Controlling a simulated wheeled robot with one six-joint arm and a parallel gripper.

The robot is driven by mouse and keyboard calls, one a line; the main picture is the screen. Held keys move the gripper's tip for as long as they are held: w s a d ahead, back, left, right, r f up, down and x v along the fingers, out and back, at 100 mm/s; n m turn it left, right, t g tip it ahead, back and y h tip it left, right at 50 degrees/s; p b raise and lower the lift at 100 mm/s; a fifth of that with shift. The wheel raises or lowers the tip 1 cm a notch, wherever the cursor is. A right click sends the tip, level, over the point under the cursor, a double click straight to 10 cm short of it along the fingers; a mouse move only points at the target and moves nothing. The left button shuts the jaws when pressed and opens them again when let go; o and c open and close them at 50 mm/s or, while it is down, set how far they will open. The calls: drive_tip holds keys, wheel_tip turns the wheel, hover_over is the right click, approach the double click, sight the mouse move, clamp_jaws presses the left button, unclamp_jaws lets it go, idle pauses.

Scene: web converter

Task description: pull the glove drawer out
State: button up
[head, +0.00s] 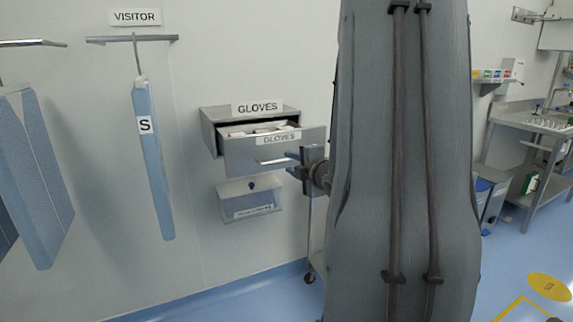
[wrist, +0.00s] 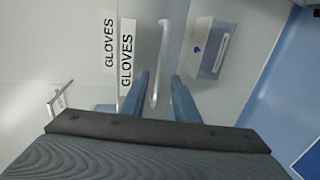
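The glove drawer (head: 240,155) stands partly out of its grey wall cabinet (head: 209,130), with white contents showing inside. Its front carries a GLOVES label and a pale bar handle (head: 272,161). My gripper (head: 300,160) is at the right end of this handle. In the wrist view, the handle (wrist: 162,55) runs between my two blue-grey fingers (wrist: 160,88). The fingers stand apart, with a clear gap on the right side of the bar. The bar lies closer to the left finger; I cannot tell if they touch. My arm hides what lies to the right.
A small box dispenser (head: 249,203) hangs on the wall below the drawer. Blue garments (head: 152,160) hang at the left under a VISITOR sign (head: 134,17). A steel bench (head: 535,122) stands at the far right. Open blue floor lies in front.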

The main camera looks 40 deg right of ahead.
drive_tip(key=shift+v, duration=1.25)
drive_tip(key=a+f+m+g+y, duration=0.1)
drive_tip(key=a+f+m+g, duration=0.8)
drive_tip(key=a, duration=0.5)
drive_tip(key=s+a+f+m+g+y, duration=0.1)
drive_tip(key=s+a+f+m+g, duration=0.2)
drive_tip(key=s+a, duration=0.4)
drive_tip(key=s+a+f+m+g+y, duration=0.1)
drive_tip(key=s+a+f+m+g, duration=0.1)
drive_tip(key=s+a, duration=0.6)
drive_tip(key=a+m, duration=0.1)
drive_tip(key=a, duration=0.1)
drive_tip(key=shift+s+a+f+g+y, duration=0.25)
drive_tip(key=shift+a+f+g+y, duration=0.15)
